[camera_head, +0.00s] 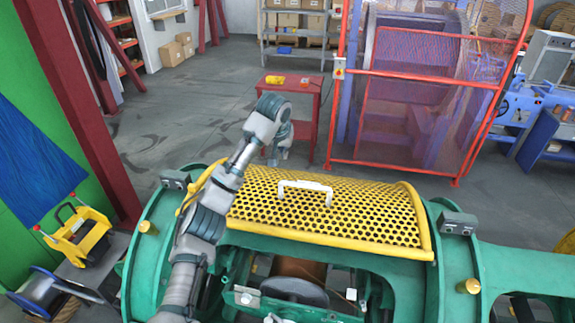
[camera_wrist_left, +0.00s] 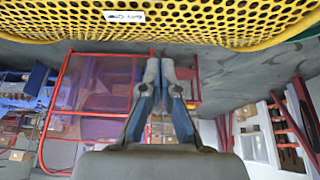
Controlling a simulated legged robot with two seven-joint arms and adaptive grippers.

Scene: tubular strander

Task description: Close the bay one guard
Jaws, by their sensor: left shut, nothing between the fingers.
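The bay one guard is a curved yellow perforated cover (camera_head: 345,215) on the green machine, with a white handle (camera_head: 305,187) on its upper face. It sits toward the far side, and the bay (camera_head: 300,268) in front of it is uncovered, showing a reel inside. My left arm reaches across the guard's left part. My left gripper (camera_head: 280,152) points down beyond the guard's far edge, shut and empty. In the left wrist view the gripper's fingertips (camera_wrist_left: 153,80) are together, below and apart from the guard's edge (camera_wrist_left: 225,35), which bears a small white label (camera_wrist_left: 124,16).
A red fenced enclosure (camera_head: 420,90) stands behind the machine, with a red table (camera_head: 295,110) to its left. Grey floor (camera_head: 200,95) is open behind the machine.

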